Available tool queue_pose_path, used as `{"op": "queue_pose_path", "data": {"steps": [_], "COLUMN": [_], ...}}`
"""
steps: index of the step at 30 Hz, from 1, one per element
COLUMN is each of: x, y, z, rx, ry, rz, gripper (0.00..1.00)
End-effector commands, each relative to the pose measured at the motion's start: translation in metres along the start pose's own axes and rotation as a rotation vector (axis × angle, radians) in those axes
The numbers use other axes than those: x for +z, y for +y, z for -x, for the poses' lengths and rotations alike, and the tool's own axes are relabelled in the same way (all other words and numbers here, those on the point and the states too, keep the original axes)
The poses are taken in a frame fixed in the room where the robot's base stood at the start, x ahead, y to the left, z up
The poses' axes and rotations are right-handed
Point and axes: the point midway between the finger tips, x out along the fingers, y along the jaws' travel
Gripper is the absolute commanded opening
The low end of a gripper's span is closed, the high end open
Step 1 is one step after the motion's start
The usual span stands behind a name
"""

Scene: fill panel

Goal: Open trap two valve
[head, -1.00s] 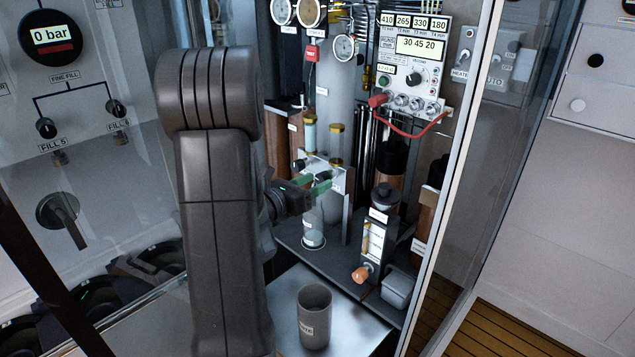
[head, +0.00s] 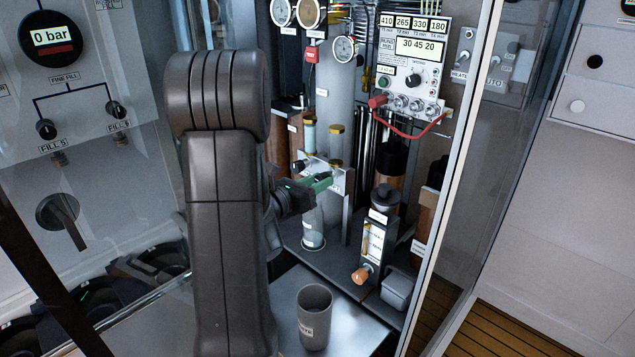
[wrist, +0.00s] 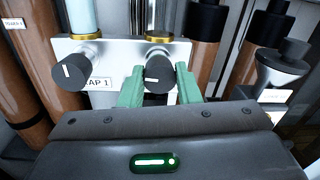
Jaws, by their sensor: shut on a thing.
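Two black valve knobs sit on a pale metal plate in the wrist view. The left knob (wrist: 69,72) has a "TRAP 1" label beside it, and its white mark is near upright. The right knob (wrist: 160,86) has a white mark lying near level, and its label is hidden by my gripper. My gripper (wrist: 159,70) has its green fingers on both sides of the right knob, shut on it. In the head view my gripper (head: 321,183) reaches the plate below the two glass traps, and the gripped knob is hidden there.
A grey cup (head: 314,318) stands on the metal shelf in front. A small flow meter with an orange knob (head: 362,275) stands right of the traps. A red cable (head: 410,133) hangs from the control box. A glass panel edge (head: 462,165) bounds the right.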

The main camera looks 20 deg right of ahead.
Motion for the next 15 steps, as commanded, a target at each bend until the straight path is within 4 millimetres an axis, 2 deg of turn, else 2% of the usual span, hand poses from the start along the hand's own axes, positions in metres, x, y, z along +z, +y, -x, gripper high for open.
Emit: {"op": "queue_pose_path", "data": {"steps": [8,15], "x": [0.0013,0.0018], "y": [0.0004,0.0001], "z": [0.0001,0.0001], "rx": [0.001,-0.001], "ry": [-0.006,-0.016], "rz": [0.142,0.354], "gripper": [0.07,0.07]}}
